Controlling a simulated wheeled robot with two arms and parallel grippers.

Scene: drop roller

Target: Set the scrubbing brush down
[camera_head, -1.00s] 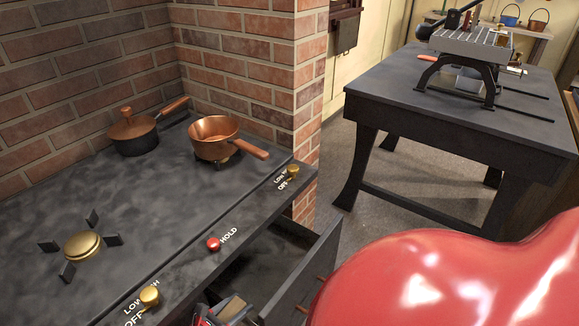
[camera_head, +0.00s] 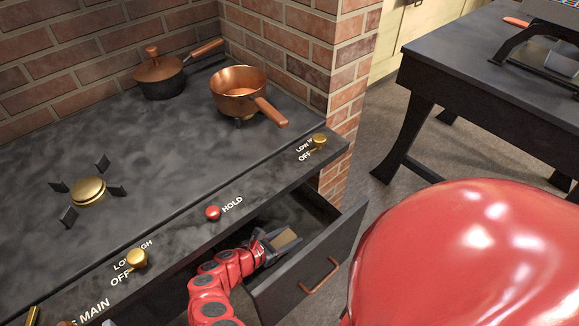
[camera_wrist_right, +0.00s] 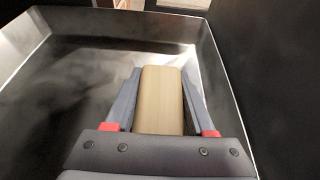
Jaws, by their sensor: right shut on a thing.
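The scrubbing brush shows as a pale wooden block in the right wrist view (camera_wrist_right: 161,98) and as a small tan piece in the head view (camera_head: 285,238). My right gripper (camera_wrist_right: 160,75) is shut on it, with one finger along each side. In the head view the right gripper (camera_head: 278,240) is at the open drawer (camera_head: 312,270) under the stove's front edge. The wrist view shows the drawer's walls around the brush and bare drawer floor ahead. Bristles are hidden, and I cannot tell whether the brush touches the floor. My left gripper is not in view.
The stove top (camera_head: 150,130) above carries a lidded pot (camera_head: 160,78), a copper pan (camera_head: 238,92) and a brass burner (camera_head: 88,191). Knobs and a red HOLD button (camera_head: 213,213) line its front edge. A dark table (camera_head: 450,70) stands at the right.

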